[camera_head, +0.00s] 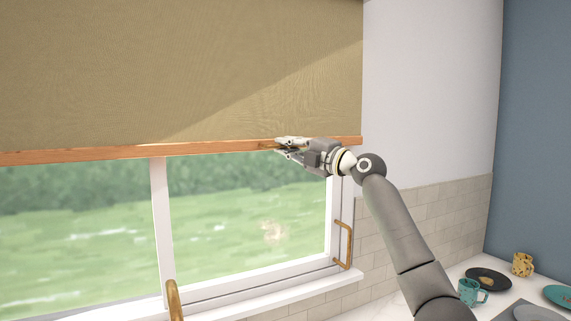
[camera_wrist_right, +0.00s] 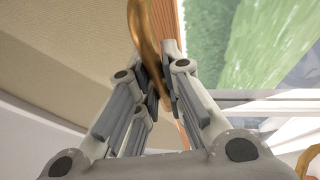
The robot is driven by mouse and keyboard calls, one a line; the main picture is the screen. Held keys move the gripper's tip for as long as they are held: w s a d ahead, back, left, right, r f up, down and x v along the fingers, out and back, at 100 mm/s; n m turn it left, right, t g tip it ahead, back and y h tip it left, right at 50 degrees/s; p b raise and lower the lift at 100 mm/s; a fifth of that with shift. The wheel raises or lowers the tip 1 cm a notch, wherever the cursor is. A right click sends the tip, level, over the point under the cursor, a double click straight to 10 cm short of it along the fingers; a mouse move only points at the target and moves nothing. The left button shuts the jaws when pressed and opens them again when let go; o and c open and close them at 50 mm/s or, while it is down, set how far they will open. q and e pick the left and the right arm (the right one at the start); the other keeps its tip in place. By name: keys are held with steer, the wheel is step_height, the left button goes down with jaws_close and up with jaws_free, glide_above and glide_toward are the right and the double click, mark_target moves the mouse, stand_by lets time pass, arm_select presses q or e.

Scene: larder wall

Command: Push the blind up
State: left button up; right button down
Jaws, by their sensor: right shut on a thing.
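The tan blind (camera_head: 180,70) hangs over the upper part of the window in the head view, with a wooden bar (camera_head: 100,153) along its lower edge. My right gripper (camera_head: 279,147) is at this bar, right of its middle. In the right wrist view, the gripper (camera_wrist_right: 160,85) is shut on a curved brass-coloured handle (camera_wrist_right: 147,40) beside the wooden bar (camera_wrist_right: 184,22). The handle is mostly hidden behind the fingers in the head view. The blind's fabric (camera_wrist_right: 70,50) fills the left of the wrist view. My left gripper is not in view.
Below the bar, the white-framed window (camera_head: 161,230) shows grass and hedge. Window handles stand at its right (camera_head: 348,245) and bottom middle (camera_head: 174,299). A counter at lower right bears a teal mug (camera_head: 470,292), a yellow mug (camera_head: 522,265) and plates, including a dark plate (camera_head: 500,285).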

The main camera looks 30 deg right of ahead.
step_height(320, 180, up, 6)
steer(key=p, duration=0.2)
steer(key=shift+p, duration=0.35)
steer(key=shift+r, duration=0.3)
steer(key=shift+r+p, duration=0.3)
steer(key=shift+p, duration=0.1)
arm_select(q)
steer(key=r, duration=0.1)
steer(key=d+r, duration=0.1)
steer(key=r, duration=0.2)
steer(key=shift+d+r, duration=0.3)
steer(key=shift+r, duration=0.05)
arm_select(e)
steer(key=c, duration=1.5)
jaws_free()
steer(key=shift+f, duration=0.1)
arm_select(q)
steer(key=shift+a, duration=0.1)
